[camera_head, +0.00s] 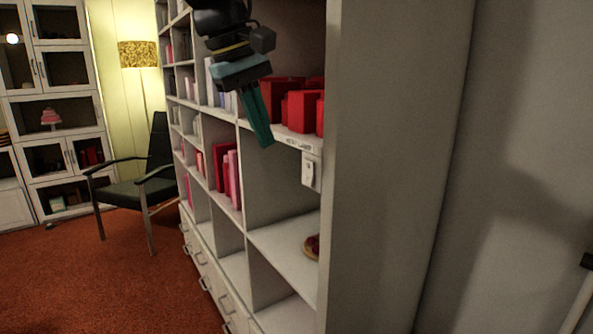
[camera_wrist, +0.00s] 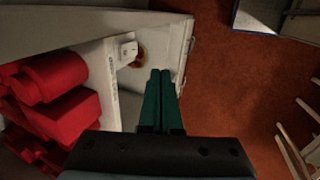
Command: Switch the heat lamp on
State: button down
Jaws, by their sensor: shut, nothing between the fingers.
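A small white switch box (camera_head: 311,171) hangs on the front edge of a bookcase shelf, beside a printed label (camera_head: 298,144) too small to read surely. In the wrist view the switch (camera_wrist: 128,52) lies ahead and left of the fingertips, with a small rocker or button on its face. My gripper (camera_head: 266,143) points down in front of the shelf, left of the switch and apart from it. Its green fingers (camera_wrist: 161,73) are shut together and empty. A heat lamp itself cannot be made out.
Red boxes (camera_head: 303,110) stand on the shelf above the switch. A round pastry (camera_head: 311,247) lies on the shelf below. The tall bookcase side (camera_head: 385,180) is at the right. A chair (camera_head: 140,181) and lit floor lamp (camera_head: 138,55) stand at the back left. Red carpet is open in front.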

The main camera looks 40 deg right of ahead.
aim_at(306, 184)
jog(key=d+f+p, duration=0.3)
jog(key=d+f, duration=0.3)
jog(key=f, duration=0.2)
jog(key=shift+s+d+f, duration=0.15)
jog(key=shift+d+f, duration=0.15)
jog(key=shift+d, duration=0.05)
jog(key=shift+d+f, duration=0.1)
jog(key=shift+d, duration=0.2)
jog(key=shift+r+p, duration=0.75)
jog(key=shift+r, duration=0.1)
